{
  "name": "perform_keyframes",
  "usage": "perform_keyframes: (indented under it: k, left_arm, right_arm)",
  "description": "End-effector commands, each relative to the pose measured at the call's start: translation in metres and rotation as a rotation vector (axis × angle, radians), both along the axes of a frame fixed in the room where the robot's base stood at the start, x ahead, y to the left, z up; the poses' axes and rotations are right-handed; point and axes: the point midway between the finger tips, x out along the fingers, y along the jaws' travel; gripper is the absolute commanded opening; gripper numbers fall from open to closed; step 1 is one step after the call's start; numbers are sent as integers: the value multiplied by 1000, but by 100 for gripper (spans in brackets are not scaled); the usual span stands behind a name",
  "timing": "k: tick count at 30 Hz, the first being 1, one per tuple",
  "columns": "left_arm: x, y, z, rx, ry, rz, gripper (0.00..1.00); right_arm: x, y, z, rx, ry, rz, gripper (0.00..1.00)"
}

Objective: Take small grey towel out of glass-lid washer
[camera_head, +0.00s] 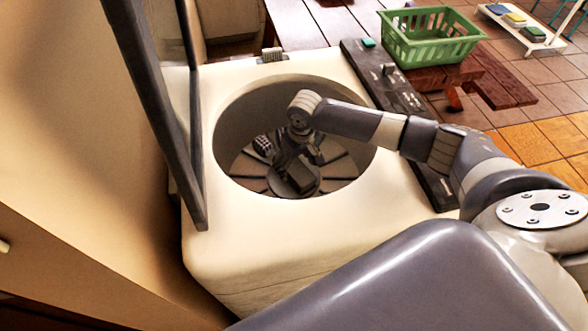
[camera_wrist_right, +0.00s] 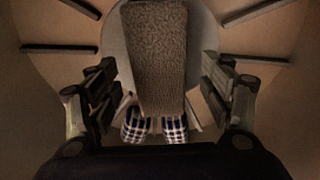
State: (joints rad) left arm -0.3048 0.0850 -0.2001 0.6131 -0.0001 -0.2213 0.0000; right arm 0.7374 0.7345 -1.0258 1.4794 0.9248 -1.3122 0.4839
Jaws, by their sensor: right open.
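The washer (camera_head: 250,232) is a cream top-loader with its round drum open. Its dark-framed glass lid (camera_head: 180,125) stands raised at the left. My right gripper (camera_head: 297,172) is down inside the drum. In the right wrist view my right gripper (camera_wrist_right: 160,98) is open, with one finger on each side of the small grey towel (camera_wrist_right: 156,50). The towel looks like a folded, textured strip over the round drum centre, with clear gaps to both fingers. In the head view the arm and gripper make the towel hard to tell apart. My left gripper is not in view.
A blue-and-white checked item (camera_wrist_right: 135,127) lies in the drum by the towel's near end; a checked item (camera_head: 263,146) also shows in the head view. The drum wall surrounds my gripper. A green basket (camera_head: 428,45) stands beyond the control panel (camera_head: 400,95).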

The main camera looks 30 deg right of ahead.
Motion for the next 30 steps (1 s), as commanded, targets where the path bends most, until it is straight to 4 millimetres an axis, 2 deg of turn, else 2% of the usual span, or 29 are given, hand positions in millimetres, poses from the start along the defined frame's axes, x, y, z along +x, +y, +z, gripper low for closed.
perform_keyframes:
  k: [7, 16, 21, 23, 30]
  left_arm:
    - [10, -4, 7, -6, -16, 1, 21]
    - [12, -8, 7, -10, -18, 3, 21]
    - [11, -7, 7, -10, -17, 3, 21]
    - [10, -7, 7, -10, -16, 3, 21]
    - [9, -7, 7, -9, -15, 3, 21]
  right_arm:
    - [6, 1, -31, -1, 1, -1, 73]
    - [6, 1, -36, 0, -1, 0, 73]
    - [6, 1, -35, 0, -1, -1, 35]
    - [6, 1, -35, 0, -1, -1, 24]
    - [7, 1, -35, -1, -1, -1, 23]
